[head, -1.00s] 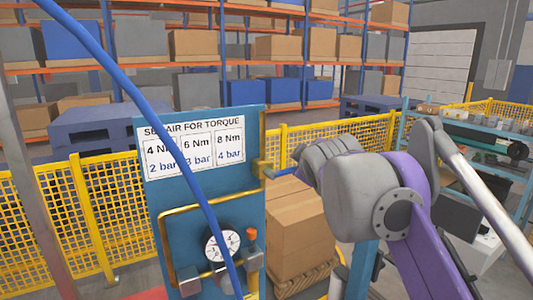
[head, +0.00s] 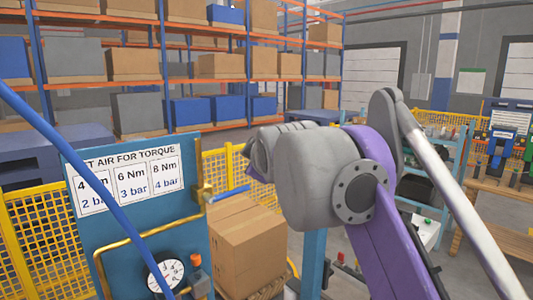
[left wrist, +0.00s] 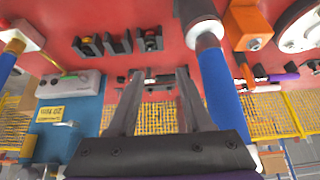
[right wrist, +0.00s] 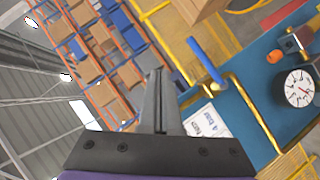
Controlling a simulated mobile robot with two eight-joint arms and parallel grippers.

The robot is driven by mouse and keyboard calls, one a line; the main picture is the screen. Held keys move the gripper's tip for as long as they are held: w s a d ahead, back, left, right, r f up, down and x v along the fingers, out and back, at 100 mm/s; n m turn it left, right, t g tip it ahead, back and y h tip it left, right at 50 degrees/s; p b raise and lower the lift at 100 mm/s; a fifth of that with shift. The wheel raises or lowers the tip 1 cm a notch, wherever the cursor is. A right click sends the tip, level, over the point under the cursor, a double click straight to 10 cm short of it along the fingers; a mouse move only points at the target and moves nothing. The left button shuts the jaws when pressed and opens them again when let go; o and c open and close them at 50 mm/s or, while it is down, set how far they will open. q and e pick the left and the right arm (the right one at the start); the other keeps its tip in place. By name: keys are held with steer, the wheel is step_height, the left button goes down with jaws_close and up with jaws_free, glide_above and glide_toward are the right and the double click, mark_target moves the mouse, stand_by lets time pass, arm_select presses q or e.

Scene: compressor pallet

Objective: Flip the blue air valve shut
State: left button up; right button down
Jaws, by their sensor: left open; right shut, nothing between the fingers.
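The blue valve handle (head: 229,193) sits on a brass valve body (head: 203,194) at the right edge of the blue panel (head: 95,235). It points right, out past the panel edge, roughly level. The handle (right wrist: 207,60) and its brass pipe (right wrist: 252,108) also show in the right wrist view, to the right of my fingers. My right gripper (right wrist: 157,74) is shut and empty, apart from the handle. In the head view my right arm hides its fingers. My left gripper (left wrist: 158,78) is open with nothing between its fingers; it is outside the head view.
A round gauge (head: 166,276) and an orange-topped fitting (head: 196,262) sit low on the panel. A blue hose (head: 75,180) crosses in front. Cardboard boxes (head: 248,250) stand behind the valve. A blue-sleeved cylinder (left wrist: 222,90) is close beside my left fingers.

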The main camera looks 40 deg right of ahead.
steer(key=s+r, duration=0.2)
steer(key=s, duration=0.1)
steer(key=shift+s+r, duration=0.2)
steer(key=shift+s, duration=0.2)
steer(key=shift+w, duration=0.1)
